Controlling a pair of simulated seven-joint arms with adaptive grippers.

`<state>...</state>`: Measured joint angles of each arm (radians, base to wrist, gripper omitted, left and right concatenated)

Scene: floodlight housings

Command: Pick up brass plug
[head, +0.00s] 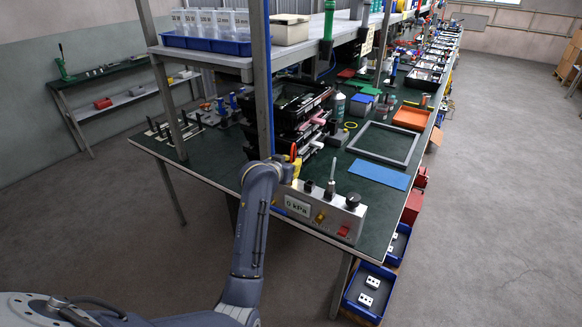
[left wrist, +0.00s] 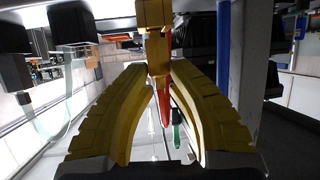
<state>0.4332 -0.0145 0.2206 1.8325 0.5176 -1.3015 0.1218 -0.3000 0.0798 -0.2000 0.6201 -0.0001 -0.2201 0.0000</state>
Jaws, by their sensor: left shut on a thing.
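My left gripper (head: 296,163) is at the near edge of the green-topped bench, just behind the grey test box and in front of the stacked black trays. Its yellow fingers also show in the left wrist view (left wrist: 160,80), closing in on a brass-yellow piece (left wrist: 156,48), which I take to be the brass plug. The piece has a wider block at the top and a narrower part between the fingertips. A red pointed thing (left wrist: 167,108) shows behind it. In the head view I cannot make out the plug. My right gripper is in neither view.
The grey test box (head: 318,211) has a "0 kPa" display and knobs. Black trays (head: 287,122) and a blue shelf post (head: 262,80) stand close to the gripper. A blue mat (head: 379,175) and a grey frame (head: 384,143) lie to the right. Blue bins (head: 369,291) sit below.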

